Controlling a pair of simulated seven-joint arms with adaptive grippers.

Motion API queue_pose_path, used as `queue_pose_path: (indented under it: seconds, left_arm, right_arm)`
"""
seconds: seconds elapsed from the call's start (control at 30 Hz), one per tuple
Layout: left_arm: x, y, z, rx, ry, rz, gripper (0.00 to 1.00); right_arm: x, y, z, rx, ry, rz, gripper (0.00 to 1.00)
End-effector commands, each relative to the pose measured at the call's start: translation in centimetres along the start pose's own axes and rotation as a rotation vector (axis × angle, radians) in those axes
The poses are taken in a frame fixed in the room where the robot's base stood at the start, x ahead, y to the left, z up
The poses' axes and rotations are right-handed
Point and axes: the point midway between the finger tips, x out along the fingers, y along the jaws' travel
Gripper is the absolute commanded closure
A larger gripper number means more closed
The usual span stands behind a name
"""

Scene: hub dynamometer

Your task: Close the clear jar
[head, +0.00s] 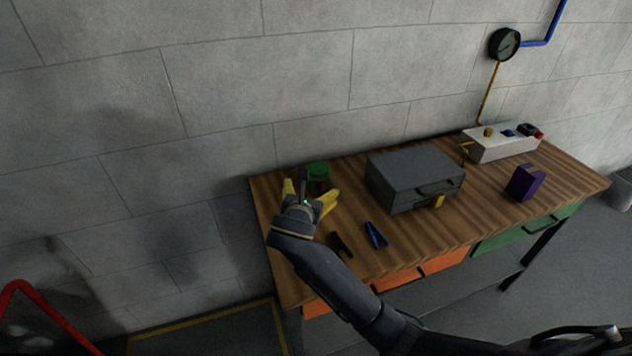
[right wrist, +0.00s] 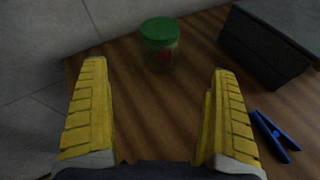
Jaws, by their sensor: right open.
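The clear jar (right wrist: 160,57) stands upright near the back left corner of the wooden workbench. A green lid (right wrist: 160,30) sits on its top; whether it is fastened I cannot tell. Something red shows inside the jar. In the head view the green lid (head: 319,168) shows just behind my right gripper (head: 312,196), which hides part of the jar. My right gripper is open and empty, and its yellow fingers (right wrist: 157,85) are spread on either side of the jar's line, short of it and not touching it. My left gripper is not in view.
A dark grey toolbox (head: 412,178) stands right of the jar. A blue clamp-like tool (head: 376,235) and a black one (head: 341,245) lie in front. A purple block (head: 524,182) and a white control box (head: 500,143) are farther right. The wall is close behind.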

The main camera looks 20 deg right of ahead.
Motion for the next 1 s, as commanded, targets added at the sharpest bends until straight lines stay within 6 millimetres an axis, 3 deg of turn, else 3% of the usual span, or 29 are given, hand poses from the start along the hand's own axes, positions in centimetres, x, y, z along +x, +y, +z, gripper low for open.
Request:
queue_pose_path:
  seconds: [0.2, 0.63, 0.77, 1.0]
  left_arm:
    - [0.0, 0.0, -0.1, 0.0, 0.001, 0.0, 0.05]
    - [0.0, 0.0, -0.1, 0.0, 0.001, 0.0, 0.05]
    - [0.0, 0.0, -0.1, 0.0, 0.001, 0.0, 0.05]
    - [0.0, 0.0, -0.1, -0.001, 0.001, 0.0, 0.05]
  right_arm:
    - [-2.3, 0.2, -1.9, -0.089, 0.027, -0.023, 0.05]
    - [-2.4, 0.2, -2.0, -0.102, 0.029, -0.027, 0.05]
    - [-1.4, 0.2, -2.0, -0.103, 0.028, -0.027, 0.05]
    - [2.9, 0.0, -2.1, -0.104, 0.028, -0.029, 0.05]
